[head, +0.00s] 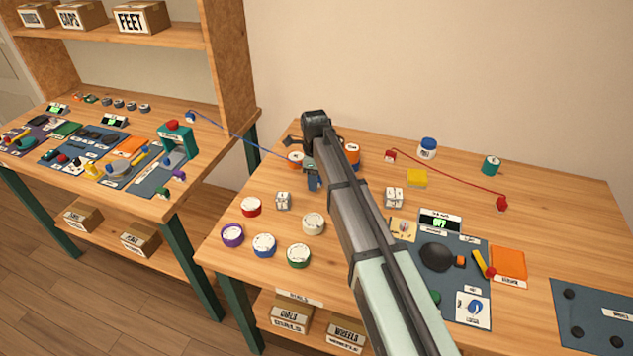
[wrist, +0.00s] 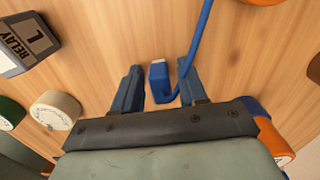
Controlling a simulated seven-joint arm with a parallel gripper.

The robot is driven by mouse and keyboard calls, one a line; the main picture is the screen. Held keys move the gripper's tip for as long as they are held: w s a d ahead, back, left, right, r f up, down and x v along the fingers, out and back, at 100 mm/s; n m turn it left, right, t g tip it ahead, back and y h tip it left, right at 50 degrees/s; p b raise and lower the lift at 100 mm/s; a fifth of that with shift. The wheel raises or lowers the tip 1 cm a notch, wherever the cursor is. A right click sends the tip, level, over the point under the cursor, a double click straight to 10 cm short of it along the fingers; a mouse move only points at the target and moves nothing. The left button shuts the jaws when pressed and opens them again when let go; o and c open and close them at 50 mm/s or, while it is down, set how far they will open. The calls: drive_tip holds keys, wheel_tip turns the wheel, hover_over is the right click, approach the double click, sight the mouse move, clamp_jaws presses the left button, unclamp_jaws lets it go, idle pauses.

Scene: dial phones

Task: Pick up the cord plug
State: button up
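A blue cord plug (wrist: 158,78) lies on the wooden table between my gripper's two fingers in the wrist view. Its blue cord (wrist: 202,40) curves beside the right finger. My gripper (wrist: 160,88) is open, with a finger on each side of the plug and a visible gap to both. In the head view my gripper (head: 313,181) points down at the right table's left part, and I cannot make out the plug beneath it. There the blue cord (head: 235,133) stretches from a blue end (head: 190,117) on the left table. A red cord (head: 450,172) lies farther right.
An orange-rimmed dial (head: 296,159) and an orange-and-blue jar (head: 352,154) stand close to my gripper. Several coloured dials (head: 264,245) lie in front. A relay block (wrist: 25,42) and a cream dial (wrist: 55,111) are left in the wrist view.

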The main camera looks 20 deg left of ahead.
clamp_jaws()
